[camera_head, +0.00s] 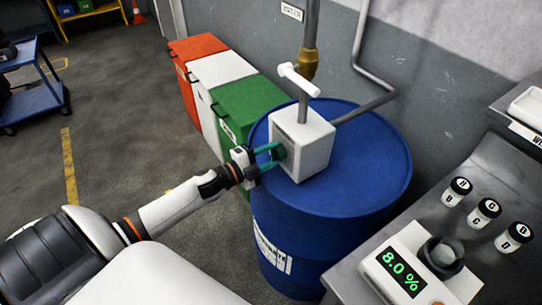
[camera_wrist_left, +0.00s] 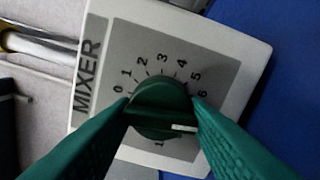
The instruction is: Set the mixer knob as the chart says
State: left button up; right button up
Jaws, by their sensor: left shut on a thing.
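The mixer is a white box (camera_head: 305,143) on top of a blue drum (camera_head: 345,190). My left gripper (camera_head: 270,158) reaches its front face from the left. In the left wrist view the green fingers (camera_wrist_left: 163,115) are shut on the dark green mixer knob (camera_wrist_left: 160,95), one on each side. The knob's white pointer mark (camera_wrist_left: 184,128) points right and slightly down in the picture, towards the right finger, past the 6. The dial plate (camera_wrist_left: 175,48) shows 0 to 6; the finger hides further marks. A display (camera_head: 405,270) reads 8.0 %. I see no chart. My right gripper is out of view.
A pipe and white lever (camera_head: 300,80) rise above the mixer. Orange, white and green bins (camera_head: 245,105) stand behind the drum. A bench at right holds a small cup (camera_head: 441,257) and lettered vials (camera_head: 484,213). A blue cart (camera_head: 35,100) stands far left.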

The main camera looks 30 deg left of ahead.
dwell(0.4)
pick_arm(q)
jog(key=o, duration=1)
jog(key=shift+c, duration=0.2)
jog(key=b+v, duration=0.2)
jog(key=v, duration=1)
jog(key=shift+f, duration=0.1)
